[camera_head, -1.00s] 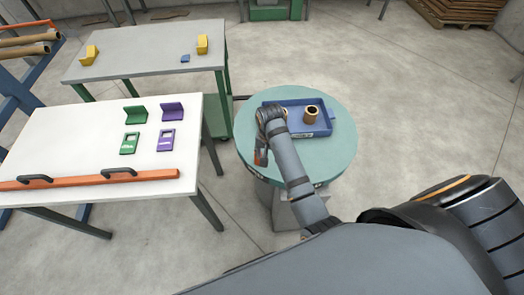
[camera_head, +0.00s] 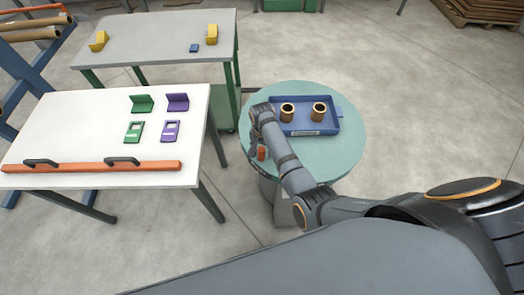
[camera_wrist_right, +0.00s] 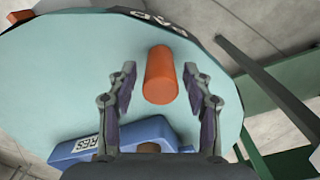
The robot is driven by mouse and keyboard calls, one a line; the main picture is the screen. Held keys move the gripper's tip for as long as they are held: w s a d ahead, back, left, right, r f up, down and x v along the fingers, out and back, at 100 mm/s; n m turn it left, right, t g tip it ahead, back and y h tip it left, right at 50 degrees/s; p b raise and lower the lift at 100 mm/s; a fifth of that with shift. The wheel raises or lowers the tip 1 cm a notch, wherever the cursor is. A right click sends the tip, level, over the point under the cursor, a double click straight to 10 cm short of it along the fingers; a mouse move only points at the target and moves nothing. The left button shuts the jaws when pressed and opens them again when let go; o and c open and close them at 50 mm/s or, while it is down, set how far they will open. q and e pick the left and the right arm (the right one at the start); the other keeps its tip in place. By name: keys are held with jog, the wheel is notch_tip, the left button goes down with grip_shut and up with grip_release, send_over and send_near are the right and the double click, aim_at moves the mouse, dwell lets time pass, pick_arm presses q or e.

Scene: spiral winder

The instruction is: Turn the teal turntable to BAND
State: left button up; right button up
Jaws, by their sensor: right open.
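The round teal turntable (camera_head: 338,160) stands at the middle right in the head view and fills much of the right wrist view (camera_wrist_right: 60,90). An upright orange peg (camera_head: 262,153) is near its left edge; the peg also shows in the right wrist view (camera_wrist_right: 161,75). My right gripper (camera_wrist_right: 159,78) is open. Its fingers show on either side of the peg, with gaps on both sides; I cannot tell whether their tips are down at its height. Dark rim lettering (camera_wrist_right: 160,20) appears upside down and partly cut off. My left gripper is not in view.
A blue tray (camera_head: 333,122) with two brown cores (camera_head: 288,112) sits on the turntable. A white table (camera_head: 75,125) with green and purple pieces and an orange bar is at left. A grey table (camera_head: 150,45) stands behind. Open floor lies to the right.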

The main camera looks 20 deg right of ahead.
jog(key=shift+f, duration=0.3)
grip_shut()
dwell(0.3)
